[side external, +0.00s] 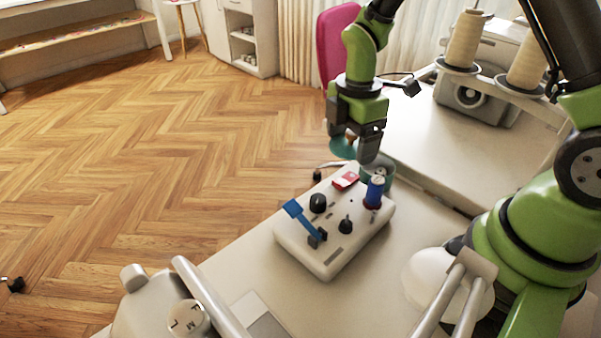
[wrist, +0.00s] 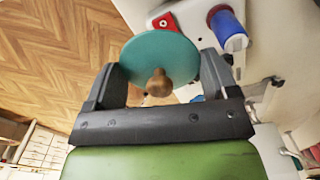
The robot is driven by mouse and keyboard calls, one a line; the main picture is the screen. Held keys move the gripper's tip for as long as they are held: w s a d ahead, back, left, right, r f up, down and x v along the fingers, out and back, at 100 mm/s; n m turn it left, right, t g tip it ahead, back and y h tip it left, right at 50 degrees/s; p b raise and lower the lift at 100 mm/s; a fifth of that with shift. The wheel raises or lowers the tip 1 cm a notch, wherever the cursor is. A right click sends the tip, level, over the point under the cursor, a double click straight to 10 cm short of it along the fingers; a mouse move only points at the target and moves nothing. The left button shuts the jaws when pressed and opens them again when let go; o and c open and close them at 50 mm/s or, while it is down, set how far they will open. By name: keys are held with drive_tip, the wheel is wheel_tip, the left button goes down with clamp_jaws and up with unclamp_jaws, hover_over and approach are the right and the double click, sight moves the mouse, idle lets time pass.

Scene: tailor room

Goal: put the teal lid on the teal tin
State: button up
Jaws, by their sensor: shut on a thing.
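The teal lid (side external: 342,149) is a round disc with a wooden knob (wrist: 159,84). My gripper (side external: 360,155) holds it in the air behind the control box. In the wrist view the lid (wrist: 155,50) lies between the two widely spaced fingers of my gripper (wrist: 162,75), which appear closed on its rim, with the knob towards the camera. I cannot make out the tin in the wrist view.
A white control box (side external: 330,255) with knobs, a blue lever (side external: 297,213), a red-and-white piece (side external: 345,180) and a blue spool (side external: 375,191) stands in front of the tin. A sewing machine with thread cones (side external: 464,40) is behind right.

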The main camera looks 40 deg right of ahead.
drive_tip(key=s+d+m, duration=0.2)
drive_tip(key=d, duration=0.5)
drive_tip(key=shift+s+f, duration=0.2)
drive_tip(key=shift+f, duration=2.6)
drive_tip(key=shift+f, duration=0.6)
drive_tip(key=o, duration=0.6)
drive_tip(key=shift+r, duration=5.5)
drive_tip(key=shift+r, duration=0.1)
